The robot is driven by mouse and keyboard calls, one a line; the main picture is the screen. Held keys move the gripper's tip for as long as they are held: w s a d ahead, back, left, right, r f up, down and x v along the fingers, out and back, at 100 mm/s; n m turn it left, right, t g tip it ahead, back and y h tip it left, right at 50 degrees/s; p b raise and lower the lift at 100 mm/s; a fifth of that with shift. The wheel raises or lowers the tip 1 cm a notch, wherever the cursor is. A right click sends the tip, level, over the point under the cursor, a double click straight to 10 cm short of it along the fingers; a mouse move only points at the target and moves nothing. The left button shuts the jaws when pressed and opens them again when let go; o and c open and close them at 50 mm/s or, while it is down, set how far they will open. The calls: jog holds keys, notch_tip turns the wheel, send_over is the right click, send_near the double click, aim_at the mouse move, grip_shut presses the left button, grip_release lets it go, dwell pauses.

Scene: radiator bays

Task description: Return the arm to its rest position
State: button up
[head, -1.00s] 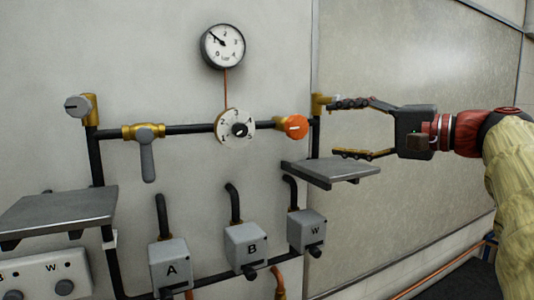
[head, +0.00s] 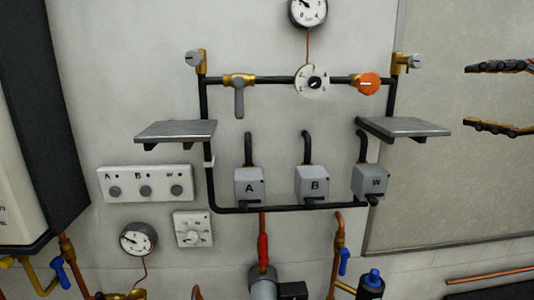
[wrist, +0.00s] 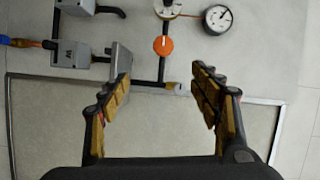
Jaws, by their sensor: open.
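My gripper (head: 500,97) shows at the right edge of the head view, its two fingers apart with nothing between them. The rest of my arm is outside that view. In the wrist view my gripper (wrist: 163,100) is open and empty too, with the wall panel and pipework beyond its fingers. In the head view the gripper is to the right of the right shelf (head: 408,128) and the right brass valve with the grey knob (head: 416,61), apart from both.
An orange knob (head: 368,83), a white dial (head: 315,82) and a lever valve (head: 239,97) sit on the black pipe. Below are grey boxes A (head: 248,187), B (head: 312,184) and W (head: 370,181). A left shelf (head: 176,131) juts out. The beige panel (head: 450,170) is flat and bare.

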jog(key=d+f+m+g+h, duration=0.2)
jog(key=d+f+h, duration=0.3)
jog(key=f, duration=0.9)
notch_tip(320, 180, down, 14)
jog(key=s+a+g+b, duration=0.1)
jog(key=s+a+g, duration=0.1)
jog(key=s+g, duration=0.15)
jog(key=s+a+f+n+g+h+b, duration=0.25)
jog(key=s+a+f+n, duration=0.35)
jog(key=f, duration=0.5)
jog(key=s+a+f+n+g+h+b, duration=0.1)
jog(key=s+a+f+n+g, duration=0.3)
jog(key=a+f, duration=0.6)
jog(key=s+a+f+n+t+y+b, duration=0.1)
jog(key=s+a+f+n+b, duration=0.1)
jog(key=a, duration=0.6)
notch_tip(320, 180, down, 2)
jog(key=shift+s+f+n+t, duration=0.1)
jog(key=shift+s+n+t, duration=0.35)
jog(key=shift+n, duration=0.35)
